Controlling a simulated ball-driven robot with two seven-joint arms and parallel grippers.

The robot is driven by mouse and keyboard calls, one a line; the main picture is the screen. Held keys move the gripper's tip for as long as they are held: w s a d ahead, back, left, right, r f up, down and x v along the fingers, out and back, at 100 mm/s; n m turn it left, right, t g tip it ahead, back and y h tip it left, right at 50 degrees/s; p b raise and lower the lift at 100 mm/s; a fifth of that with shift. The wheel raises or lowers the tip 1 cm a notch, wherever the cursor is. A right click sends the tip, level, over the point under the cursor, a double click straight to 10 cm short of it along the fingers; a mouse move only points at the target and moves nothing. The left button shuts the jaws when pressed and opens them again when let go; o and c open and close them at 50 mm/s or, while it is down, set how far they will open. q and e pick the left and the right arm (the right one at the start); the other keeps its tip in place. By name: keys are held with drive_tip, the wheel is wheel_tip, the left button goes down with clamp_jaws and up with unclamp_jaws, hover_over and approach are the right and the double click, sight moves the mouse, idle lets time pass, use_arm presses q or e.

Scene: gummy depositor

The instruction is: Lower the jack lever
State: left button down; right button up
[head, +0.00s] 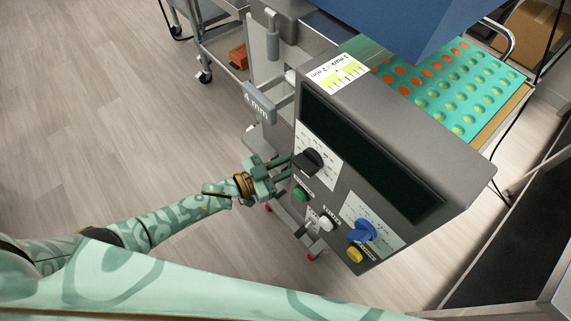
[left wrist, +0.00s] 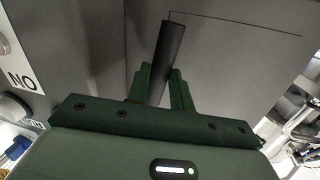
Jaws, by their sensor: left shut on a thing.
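My left gripper (head: 284,167) is at the left side of the grey control box (head: 400,138), just beside the panel with the black knob. In the left wrist view its two green fingers (left wrist: 160,80) are shut on a dark round bar, the jack lever (left wrist: 171,42). The lever's free end sticks out past the fingertips, slightly tilted, in front of a grey machine wall. In the head view the lever is hidden or too small to make out. My right gripper is not in view.
The panel carries a black knob (head: 309,161), a green button (head: 300,194), a blue knob (head: 362,231) and a yellow button (head: 355,254). A teal mould tray (head: 462,128) sits at upper right. Floor at left is clear.

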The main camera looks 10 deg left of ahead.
use_arm(q)
drive_tip(key=shift+w+d+r, duration=0.15)
drive_tip(key=shift+w+r, duration=0.2)
drive_tip(key=shift+r, duration=0.4)
drive_tip(key=c, duration=1.3)
unclamp_jaws()
drive_tip(key=shift+c, duration=0.2)
drive_tip(key=shift+o, duration=0.5)
drive_tip(key=shift+s+f, duration=0.25)
drive_tip(key=f+p+v, duration=0.1)
drive_tip(key=p+v, duration=0.1)
drive_tip(key=v, duration=1.4)
drive_tip(key=shift+r, duration=0.3)
drive_tip(key=shift+s+f, duration=0.1)
